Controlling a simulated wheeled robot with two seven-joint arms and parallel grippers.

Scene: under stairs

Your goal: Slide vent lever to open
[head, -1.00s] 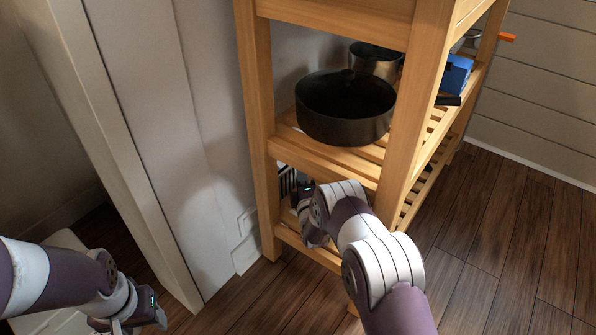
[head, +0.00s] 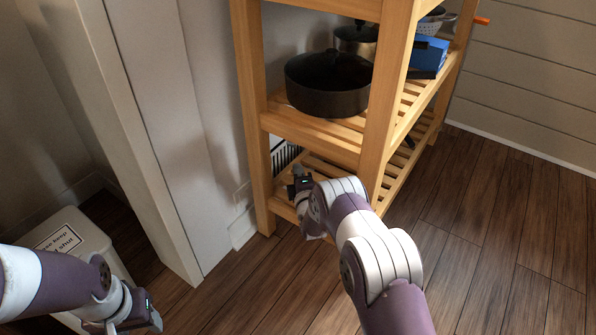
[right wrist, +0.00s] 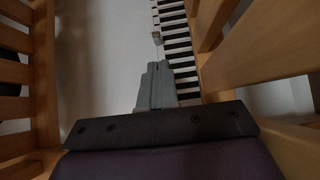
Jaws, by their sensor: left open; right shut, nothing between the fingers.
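The vent (head: 283,154) is a white grille with dark slots, low on the wall behind the wooden shelf unit. It also shows in the right wrist view (right wrist: 179,48), where a small lever (right wrist: 157,38) stands at its left edge. My right gripper (head: 297,181) reaches into the lower part of the shelf unit. In the right wrist view its shut, empty fingers (right wrist: 156,72) point towards the lever, with a gap to it in the picture. My left gripper (head: 150,318) is at the lower left, open and away from the vent.
The wooden shelf unit (head: 375,110) has posts and slatted shelves close around my right arm. A black pot (head: 325,88) stands on its middle shelf with a blue box (head: 428,54) nearby. A white bin (head: 88,240) with a labelled lid stands lower left. Wooden floor at right is clear.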

